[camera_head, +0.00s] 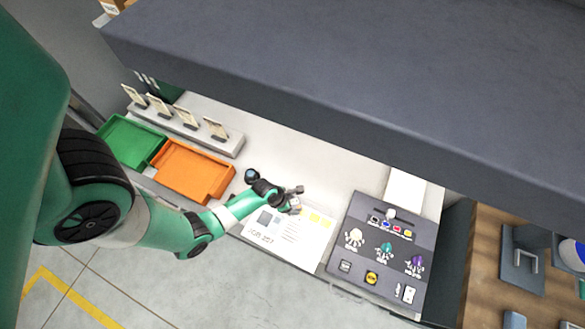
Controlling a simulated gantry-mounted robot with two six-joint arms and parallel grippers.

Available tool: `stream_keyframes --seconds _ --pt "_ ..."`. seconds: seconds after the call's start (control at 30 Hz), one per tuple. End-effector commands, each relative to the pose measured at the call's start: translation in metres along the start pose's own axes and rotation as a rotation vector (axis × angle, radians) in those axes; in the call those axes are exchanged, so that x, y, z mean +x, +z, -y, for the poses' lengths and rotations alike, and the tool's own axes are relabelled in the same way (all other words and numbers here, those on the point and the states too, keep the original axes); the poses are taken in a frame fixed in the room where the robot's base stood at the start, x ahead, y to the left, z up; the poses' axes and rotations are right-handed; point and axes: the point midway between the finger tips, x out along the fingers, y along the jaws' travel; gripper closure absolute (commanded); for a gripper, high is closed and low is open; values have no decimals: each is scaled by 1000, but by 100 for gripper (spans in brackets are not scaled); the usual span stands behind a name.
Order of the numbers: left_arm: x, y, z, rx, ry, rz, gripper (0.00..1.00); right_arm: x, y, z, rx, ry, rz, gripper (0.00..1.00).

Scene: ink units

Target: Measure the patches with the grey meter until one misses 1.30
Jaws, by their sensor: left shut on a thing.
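A white printed sheet (290,249) lies on the pale bench, with a row of colour patches along its upper part. A dark grey patch (265,217) is at its left and yellow patches (316,218) are at its right. My left gripper (293,198) is over the upper middle of the sheet, shut on a small grey thing that appears to be the grey meter (295,208). The gripper and meter hide some patches. I cannot tell whether the meter touches the sheet, and no reading is legible. My right gripper is not in view.
An orange tray (205,193) and a green tray (106,146) stand left of the sheet, with a rack of cards (232,146) behind. A dark panel (341,255) with coloured items lies right. A large dark slab (330,75) overhangs the bench's back.

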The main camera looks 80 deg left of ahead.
Motion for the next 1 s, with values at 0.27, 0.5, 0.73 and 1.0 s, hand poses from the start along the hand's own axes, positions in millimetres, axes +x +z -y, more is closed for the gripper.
stream_keyframes --seconds 0.27,0.5,0.73,1.0 --pt "-1 0 0 0 0 0 96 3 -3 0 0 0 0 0" --pt "0 -1 0 0 0 0 96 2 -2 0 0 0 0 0" --pt "2 -2 0 0 0 0 96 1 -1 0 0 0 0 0" --pt "5 -3 0 0 0 0 96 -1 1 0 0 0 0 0"
